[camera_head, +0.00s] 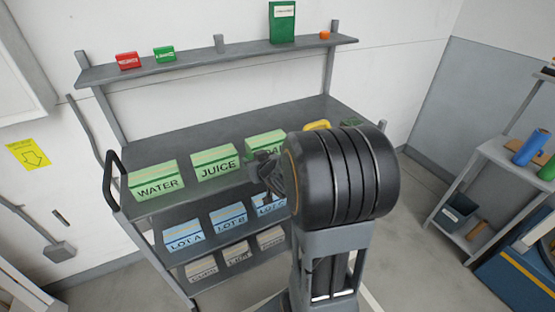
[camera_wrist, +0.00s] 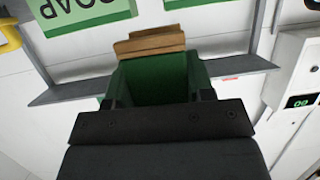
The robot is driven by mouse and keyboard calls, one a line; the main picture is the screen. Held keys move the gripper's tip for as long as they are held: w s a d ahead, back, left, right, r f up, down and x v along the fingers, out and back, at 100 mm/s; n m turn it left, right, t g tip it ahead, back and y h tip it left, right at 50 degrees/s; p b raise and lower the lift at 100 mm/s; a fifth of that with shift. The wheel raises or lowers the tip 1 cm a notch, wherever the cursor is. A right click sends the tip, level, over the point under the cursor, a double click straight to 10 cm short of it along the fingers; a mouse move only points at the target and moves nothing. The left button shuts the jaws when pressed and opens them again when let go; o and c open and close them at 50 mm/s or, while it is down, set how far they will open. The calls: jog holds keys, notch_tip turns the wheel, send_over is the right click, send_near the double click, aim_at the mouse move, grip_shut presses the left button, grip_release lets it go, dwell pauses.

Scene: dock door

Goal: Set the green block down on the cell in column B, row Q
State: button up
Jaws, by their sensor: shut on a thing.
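My gripper (camera_wrist: 158,92) is shut on a green block (camera_wrist: 155,78), which fills the space between its fingers in the wrist view. In the head view my gripper (camera_head: 266,172) is a dark shape beside my large black arm joint, in front of the cart's green bins. The green block cannot be made out there, as my arm covers that area. No grid, column letter B or row letter Q can be made out in either view.
A grey cart holds green bins lettered WATER (camera_head: 156,184), JUICE (camera_head: 218,166) and SOAP (camera_wrist: 75,12), with blue LOT bins (camera_head: 183,238) below. Its top shelf (camera_head: 180,66) carries a red box (camera_head: 127,61), a small green box (camera_head: 164,54) and a tall green one (camera_head: 282,22).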

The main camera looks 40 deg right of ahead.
jog(key=s+d+r+h, duration=0.1)
jog(key=d+r, duration=0.2)
jog(key=r, duration=0.1)
jog(key=shift+m, duration=0.4)
jog(key=w+d+f+p, duration=0.1)
jog(key=w+d+f, duration=0.1)
jog(key=d, duration=0.1)
jog(key=w+d+f+p, duration=0.1)
jog(key=w+d+f, duration=0.1)
jog(key=d+f, duration=0.1)
jog(key=w+d+f+p, duration=0.1)
jog(key=w+d+f, duration=0.2)
jog(key=shift+d, duration=0.3)
jog(key=shift+w+d+f, duration=0.25)
jog(key=shift+d+f, duration=0.05)
jog(key=shift+f, duration=0.2)
notch_tip(320, 180, down, 3)
jog(key=shift+w+d+r+p, duration=0.1)
jog(key=shift+d+p, duration=0.05)
jog(key=shift+p, duration=0.45)
jog(key=shift+f, duration=0.3)
jog(key=shift+f, duration=0.15)
jog(key=o, duration=1)
